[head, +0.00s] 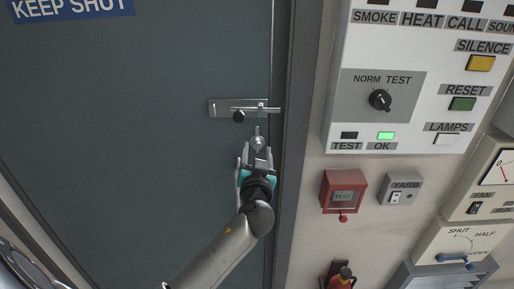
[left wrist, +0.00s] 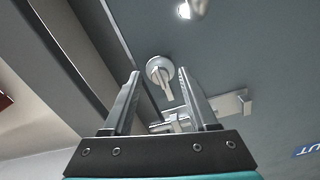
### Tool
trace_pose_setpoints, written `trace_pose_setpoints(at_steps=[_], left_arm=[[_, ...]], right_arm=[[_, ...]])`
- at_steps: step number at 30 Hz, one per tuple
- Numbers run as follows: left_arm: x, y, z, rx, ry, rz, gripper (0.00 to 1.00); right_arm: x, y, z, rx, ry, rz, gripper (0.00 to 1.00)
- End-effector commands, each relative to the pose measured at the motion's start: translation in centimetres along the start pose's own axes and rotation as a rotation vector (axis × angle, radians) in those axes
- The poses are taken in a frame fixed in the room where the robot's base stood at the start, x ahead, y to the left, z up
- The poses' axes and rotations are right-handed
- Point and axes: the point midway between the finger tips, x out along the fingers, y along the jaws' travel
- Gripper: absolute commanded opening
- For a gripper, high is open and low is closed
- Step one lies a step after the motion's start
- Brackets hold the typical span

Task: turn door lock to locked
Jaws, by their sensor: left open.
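The door lock is a small silver round thumb-turn (head: 258,142) on the dark grey-green door (head: 130,150), near its right edge. Its thin lever points up in the head view. It also shows in the left wrist view (left wrist: 158,68), where the lever hangs down and slightly right, because that view is inverted. My left gripper (head: 256,157) is open just below the lock. In the left wrist view its fingers (left wrist: 160,80) appear on both sides of the thumb-turn; I cannot tell whether they touch it. My right gripper is not in view.
A silver slide bolt (head: 225,107) with a dark knob is just above the lock. A bright rounded fitting (left wrist: 190,8) is at the left wrist view's top edge. Right of the door frame (head: 295,130) are a white alarm panel (head: 350,55), a red box (head: 343,193) and a grey switch (head: 399,188).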

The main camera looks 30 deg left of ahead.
Motion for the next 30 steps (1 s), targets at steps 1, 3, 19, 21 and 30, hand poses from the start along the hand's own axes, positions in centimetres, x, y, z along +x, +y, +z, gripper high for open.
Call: trace_pose_setpoints(at_steps=[1,3,19,21,30], left_arm=[[0.41,0.00,-0.06,0.001,0.000,0.000,0.59],[0.75,0.00,-0.06,0.001,0.000,0.000,0.59],[1.03,0.00,0.02,0.000,-0.001,0.000,0.40],[1.02,0.00,0.02,0.000,-0.001,0.000,0.32],[1.01,0.01,0.03,0.000,-0.001,0.001,0.00]], right_arm=[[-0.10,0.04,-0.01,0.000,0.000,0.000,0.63],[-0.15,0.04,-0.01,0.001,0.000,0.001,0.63],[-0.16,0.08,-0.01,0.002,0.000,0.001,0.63],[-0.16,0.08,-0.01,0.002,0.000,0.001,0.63],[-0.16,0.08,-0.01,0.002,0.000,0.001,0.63]])
